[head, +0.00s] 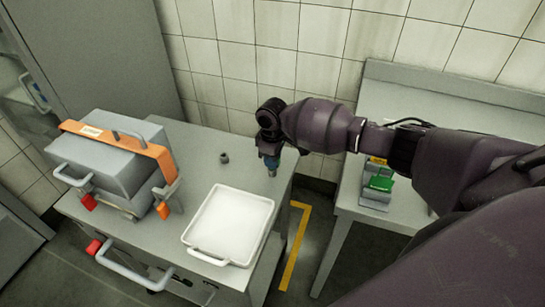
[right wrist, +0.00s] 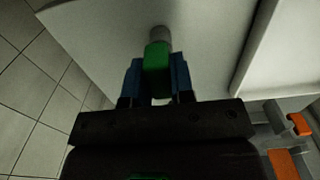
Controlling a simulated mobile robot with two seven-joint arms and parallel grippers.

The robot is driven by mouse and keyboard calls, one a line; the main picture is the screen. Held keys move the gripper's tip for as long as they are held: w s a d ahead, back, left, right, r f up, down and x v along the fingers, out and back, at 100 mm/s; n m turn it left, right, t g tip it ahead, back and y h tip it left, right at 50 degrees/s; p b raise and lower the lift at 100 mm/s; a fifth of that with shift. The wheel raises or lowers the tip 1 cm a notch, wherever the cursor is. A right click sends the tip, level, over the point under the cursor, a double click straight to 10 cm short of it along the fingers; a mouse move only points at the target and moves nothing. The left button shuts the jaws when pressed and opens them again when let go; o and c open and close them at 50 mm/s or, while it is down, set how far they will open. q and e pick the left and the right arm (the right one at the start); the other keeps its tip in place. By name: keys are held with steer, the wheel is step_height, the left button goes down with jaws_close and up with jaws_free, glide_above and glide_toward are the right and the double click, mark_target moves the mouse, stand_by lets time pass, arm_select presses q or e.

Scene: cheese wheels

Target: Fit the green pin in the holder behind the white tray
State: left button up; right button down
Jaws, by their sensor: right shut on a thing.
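My right gripper (head: 270,158), with blue fingers, is over the back right part of the grey cabinet top. In the right wrist view the gripper (right wrist: 157,82) is shut on the green pin (right wrist: 157,58), whose grey end (right wrist: 160,33) sticks out past the fingertips. In the head view the pin is mostly hidden by the gripper; only its grey tip shows low down. The holder, a small dark round socket (head: 224,158), stands behind the white tray (head: 193,229), left of the gripper and apart from it. My left gripper is not in view.
A grey case with an orange band (head: 120,138) stands on the cabinet top (head: 195,140) at the left. A side table (head: 450,110) at the right bears a grey block with a green piece (head: 380,183). A tiled wall is behind. The top between holder and gripper is clear.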

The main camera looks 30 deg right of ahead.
steer(key=shift+f, duration=0.4)
steer(key=c, duration=0.9)
jaws_free()
steer(key=shift+r, duration=0.2)
step_height(320, 180, up, 9)
steer(key=shift+r+p, duration=0.1)
steer(key=shift+p, duration=0.45)
steer(key=shift+r, duration=0.65)
